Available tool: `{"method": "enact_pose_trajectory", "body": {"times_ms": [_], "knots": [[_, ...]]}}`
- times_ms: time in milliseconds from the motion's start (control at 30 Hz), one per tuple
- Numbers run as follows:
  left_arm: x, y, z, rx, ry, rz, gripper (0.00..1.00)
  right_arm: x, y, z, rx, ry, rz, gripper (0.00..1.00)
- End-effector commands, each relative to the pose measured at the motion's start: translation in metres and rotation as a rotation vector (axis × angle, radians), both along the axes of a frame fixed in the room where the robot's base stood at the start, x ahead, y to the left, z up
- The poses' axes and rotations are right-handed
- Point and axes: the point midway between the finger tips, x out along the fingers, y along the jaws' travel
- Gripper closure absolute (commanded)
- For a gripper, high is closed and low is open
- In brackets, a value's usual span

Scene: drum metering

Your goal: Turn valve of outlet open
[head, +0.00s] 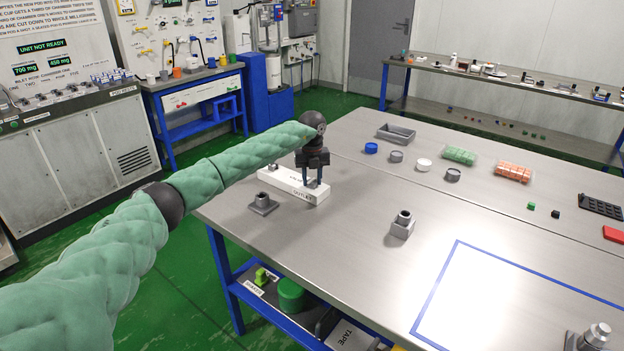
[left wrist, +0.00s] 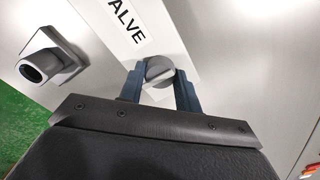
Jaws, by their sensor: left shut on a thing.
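A long white valve block (head: 268,178) lies near the left edge of the metal table. It has black lettering on its side and a dark fitting at its far-left end. In the left wrist view, a label on the white block (left wrist: 182,22) reads in part "ALVE". My left gripper (head: 312,182) points down over the block's near-right end. Its two blue-grey fingers (left wrist: 160,85) are closed on either side of a round grey valve knob (left wrist: 158,71) with a raised bar across it. In the head view the fingers hide the knob. My right gripper is not in view.
A grey socket on a square base (head: 263,204) stands beside the block; it also shows in the left wrist view (left wrist: 45,66). Another grey fitting (head: 402,226) stands farther right. Caps and a grey tray (head: 396,134) lie behind. The blue-outlined area (head: 530,310) is mostly clear.

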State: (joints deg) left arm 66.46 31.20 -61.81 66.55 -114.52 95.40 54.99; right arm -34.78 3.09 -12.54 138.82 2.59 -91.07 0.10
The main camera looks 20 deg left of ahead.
Motion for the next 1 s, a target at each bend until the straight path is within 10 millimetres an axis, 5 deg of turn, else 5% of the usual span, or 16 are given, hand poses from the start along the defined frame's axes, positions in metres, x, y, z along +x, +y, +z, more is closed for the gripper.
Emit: {"method": "enact_pose_trajectory", "body": {"times_ms": [333, 367, 467, 767, 1000], "knots": [[0.0, 0.0, 0.0, 0.0, 0.0, 0.003, 0.89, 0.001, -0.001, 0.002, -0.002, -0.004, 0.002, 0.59], [0.0, 0.0, 0.0, 0.0, 0.0, 0.003, 0.65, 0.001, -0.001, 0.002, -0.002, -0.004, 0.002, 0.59], [0.0, 0.0, 0.0, 0.0, 0.0, 0.003, 0.45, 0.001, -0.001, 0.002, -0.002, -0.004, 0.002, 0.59], [0.0, 0.0, 0.001, 0.0, 0.0, 0.002, 0.45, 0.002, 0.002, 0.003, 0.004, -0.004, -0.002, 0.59], [0.001, 0.0, 0.024, 0.0, -0.002, 0.002, 0.45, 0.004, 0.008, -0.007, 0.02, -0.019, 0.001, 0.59]]}}
